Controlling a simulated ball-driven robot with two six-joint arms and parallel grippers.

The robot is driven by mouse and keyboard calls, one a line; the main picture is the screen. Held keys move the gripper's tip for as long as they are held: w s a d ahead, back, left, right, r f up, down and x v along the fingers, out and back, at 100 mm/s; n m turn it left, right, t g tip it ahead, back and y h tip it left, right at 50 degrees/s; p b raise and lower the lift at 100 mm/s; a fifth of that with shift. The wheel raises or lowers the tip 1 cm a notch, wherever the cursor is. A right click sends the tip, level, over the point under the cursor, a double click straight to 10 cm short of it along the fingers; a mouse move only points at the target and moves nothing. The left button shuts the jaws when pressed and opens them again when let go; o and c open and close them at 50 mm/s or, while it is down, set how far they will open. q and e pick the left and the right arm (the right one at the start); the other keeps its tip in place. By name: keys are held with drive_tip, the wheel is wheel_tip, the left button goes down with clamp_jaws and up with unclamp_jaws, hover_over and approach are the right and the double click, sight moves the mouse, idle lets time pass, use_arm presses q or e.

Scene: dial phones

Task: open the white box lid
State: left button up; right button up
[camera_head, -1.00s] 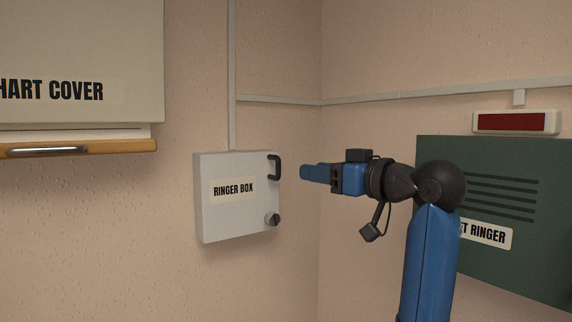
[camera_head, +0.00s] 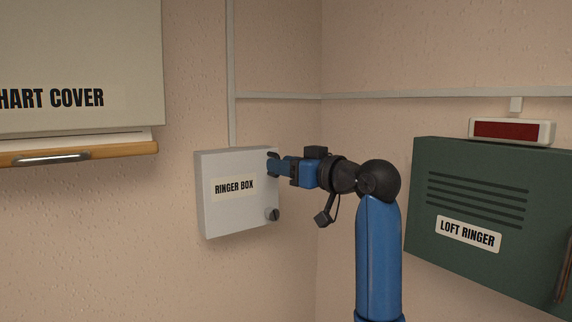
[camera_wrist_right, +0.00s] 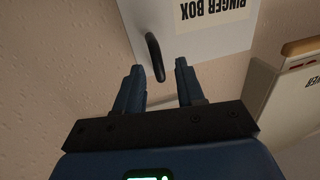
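The white box (camera_head: 222,212), labelled "RINGER BOX", is mounted on the wall in the middle of the head view, with its lid closed. Its dark handle (camera_head: 272,158) is at the upper right of the lid, partly hidden by my right gripper (camera_head: 273,166). In the right wrist view the box (camera_wrist_right: 200,42) is at the top, and the handle (camera_wrist_right: 155,58) lies between the two blue fingers, nearer the left one. The fingers are apart. My left gripper is not in view.
A green "LOFT RINGER" box (camera_head: 480,255) hangs on the right wall, with a red-faced white unit (camera_head: 511,131) above it. A large cover (camera_head: 80,55) with a wooden rail (camera_head: 110,152) is at upper left. Wall below the white box is clear.

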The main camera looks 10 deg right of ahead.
drive_tip(key=shift+w, duration=0.1)
clamp_jaws()
